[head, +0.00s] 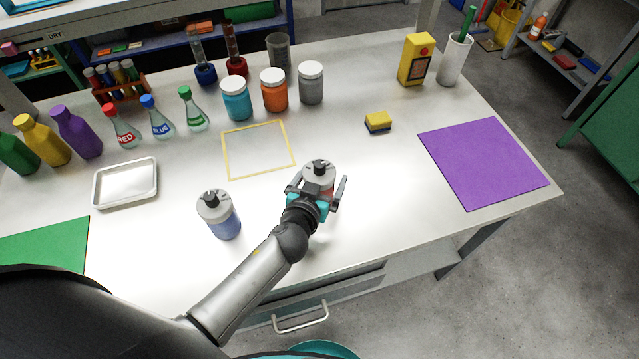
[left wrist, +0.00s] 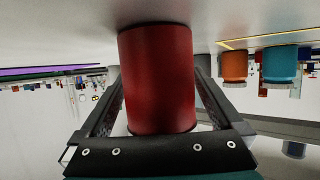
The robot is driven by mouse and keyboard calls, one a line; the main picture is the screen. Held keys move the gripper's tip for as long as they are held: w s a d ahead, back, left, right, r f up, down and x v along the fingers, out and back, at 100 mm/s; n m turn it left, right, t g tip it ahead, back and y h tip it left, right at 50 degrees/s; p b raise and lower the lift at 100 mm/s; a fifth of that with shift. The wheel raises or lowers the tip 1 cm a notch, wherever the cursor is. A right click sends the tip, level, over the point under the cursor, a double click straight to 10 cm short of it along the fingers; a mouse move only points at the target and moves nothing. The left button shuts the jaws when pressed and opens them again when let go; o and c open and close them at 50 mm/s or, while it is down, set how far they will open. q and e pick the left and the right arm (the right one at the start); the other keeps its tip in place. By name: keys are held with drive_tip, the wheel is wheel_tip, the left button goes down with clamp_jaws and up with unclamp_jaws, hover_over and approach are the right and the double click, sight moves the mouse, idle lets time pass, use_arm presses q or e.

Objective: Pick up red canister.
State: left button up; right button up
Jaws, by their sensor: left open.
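The red canister (head: 319,172) stands upright near the front middle of the table, with a pale top and a dark cap. My left gripper (head: 318,184) partly hides its body in the head view. In the left wrist view, which looks upside down, the red canister (left wrist: 157,75) fills the space between the two fingers. My left gripper is open, with one finger on each side of the canister. Whether either finger touches it I cannot tell. My right gripper is not in view.
A blue canister (head: 219,217) stands close to the left of the gripper. A yellow square outline (head: 225,152) and a sponge (head: 378,122) lie behind. Jars, flasks and bottles line the back left. A purple mat (head: 482,163) lies at the right, with bare table before it.

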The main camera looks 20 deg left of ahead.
use_arm(q)
drive_tip(key=shift+w+f, duration=0.15)
drive_tip(key=shift+w, duration=0.15)
drive_tip(key=c, duration=1.3)
